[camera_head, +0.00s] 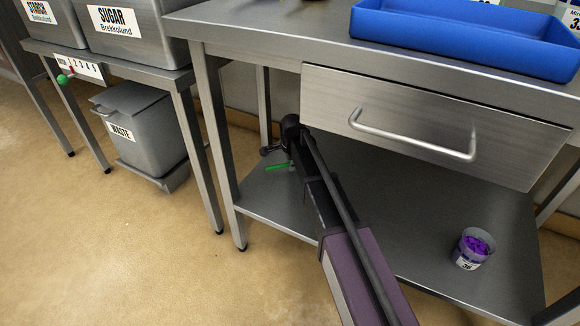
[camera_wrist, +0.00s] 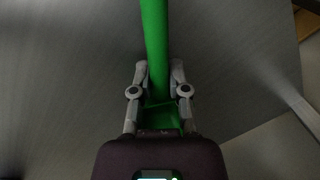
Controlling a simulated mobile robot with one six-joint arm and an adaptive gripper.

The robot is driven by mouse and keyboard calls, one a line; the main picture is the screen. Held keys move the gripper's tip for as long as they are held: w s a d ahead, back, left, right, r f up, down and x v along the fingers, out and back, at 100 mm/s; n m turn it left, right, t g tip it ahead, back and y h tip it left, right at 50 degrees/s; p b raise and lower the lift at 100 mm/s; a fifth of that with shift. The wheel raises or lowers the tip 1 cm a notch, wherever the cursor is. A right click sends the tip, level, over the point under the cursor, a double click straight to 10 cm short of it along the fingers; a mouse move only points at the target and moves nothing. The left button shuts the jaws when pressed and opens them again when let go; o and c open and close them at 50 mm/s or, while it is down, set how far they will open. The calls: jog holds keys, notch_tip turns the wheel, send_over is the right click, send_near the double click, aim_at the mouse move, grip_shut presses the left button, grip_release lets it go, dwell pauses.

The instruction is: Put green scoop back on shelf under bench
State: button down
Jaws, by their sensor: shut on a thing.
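The green scoop (camera_wrist: 156,45) is between the two fingers of my gripper (camera_wrist: 159,88) in the wrist view, its long green handle running up the picture. Part of the scoop (camera_head: 277,167) shows in the head view as a small green strip just left of my arm. My gripper is shut on it, over the left part of the lower shelf (camera_head: 420,225) under the bench (camera_head: 260,27). My arm hides most of the gripper in the head view. I cannot tell whether the scoop touches the shelf.
A closed drawer (camera_head: 430,125) with a bar handle hangs above the shelf. A cup of purple pieces (camera_head: 473,250) stands at the shelf's right. A blue tray (camera_head: 465,40) is on the bench. A waste bin (camera_head: 150,130) stands left, beyond the bench legs. The shelf middle is clear.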

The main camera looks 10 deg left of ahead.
jog(key=c, duration=0.6)
grip_release()
jog(key=shift+r, duration=0.2)
jog(key=r+p, duration=0.3)
jog(key=p, duration=0.1)
jog(key=s+r+p, duration=0.1)
jog(key=r+p, duration=0.3)
jog(key=s+r+p, duration=0.1)
jog(key=r+p, duration=0.2)
jog(key=r, duration=0.1)
jog(key=shift+s+d+r+p, duration=0.1)
jog(key=shift+d+r+p, duration=0.1)
jog(key=shift+d+p, duration=0.15)
dwell(0.6)
jog(key=s+d+n, duration=0.4)
jog(key=s+d, duration=0.3)
jog(key=d, duration=0.2)
jog(key=s+d+n+g, duration=0.1)
jog(key=s+d+n, duration=0.3)
jog(key=s+d, duration=0.3)
jog(key=s+d+n+g, duration=0.1)
jog(key=s+d+n, duration=0.4)
jog(key=d, duration=0.6)
jog(key=shift+s+d+f+h, duration=0.1)
jog(key=shift+s+d+h, duration=0.05)
jog(key=shift+s, duration=0.4)
jog(key=shift+s+d+f+h, duration=0.1)
jog(key=shift+s+h, duration=0.05)
jog(key=shift+s, duration=0.35)
